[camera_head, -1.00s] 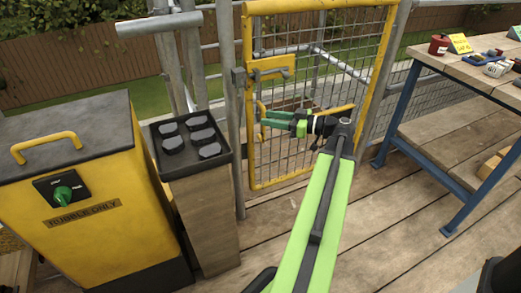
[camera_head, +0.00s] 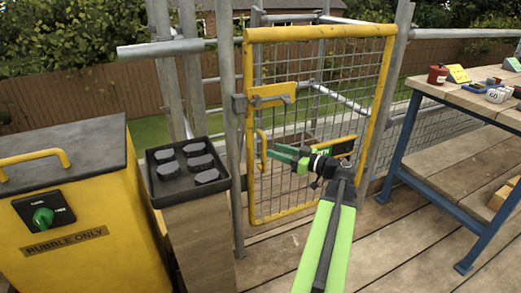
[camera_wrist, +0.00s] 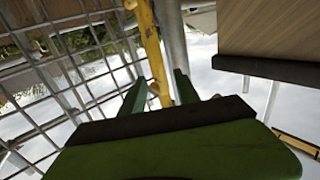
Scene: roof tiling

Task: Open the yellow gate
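The yellow gate (camera_head: 320,33) has a yellow tube frame with wire mesh and stands shut between grey scaffold posts. A yellow latch plate (camera_head: 270,94) with a grey bolt sits at its upper left. A yellow pull handle (camera_head: 262,150) is on its left side, lower down. My gripper (camera_head: 276,153) is just right of this handle, its green fingers pointing left. In the wrist view my gripper (camera_wrist: 162,84) has its two fingers apart, with a yellow bar (camera_wrist: 155,55) in line with the gap between them. I cannot tell whether the fingers touch it.
A yellow rubble bin (camera_head: 85,215) and a wooden post with a black tray (camera_head: 163,192) stand left of the gate. A workbench (camera_head: 445,95) with blue legs and small items is at the right. Plank floor (camera_head: 385,245) is free between them.

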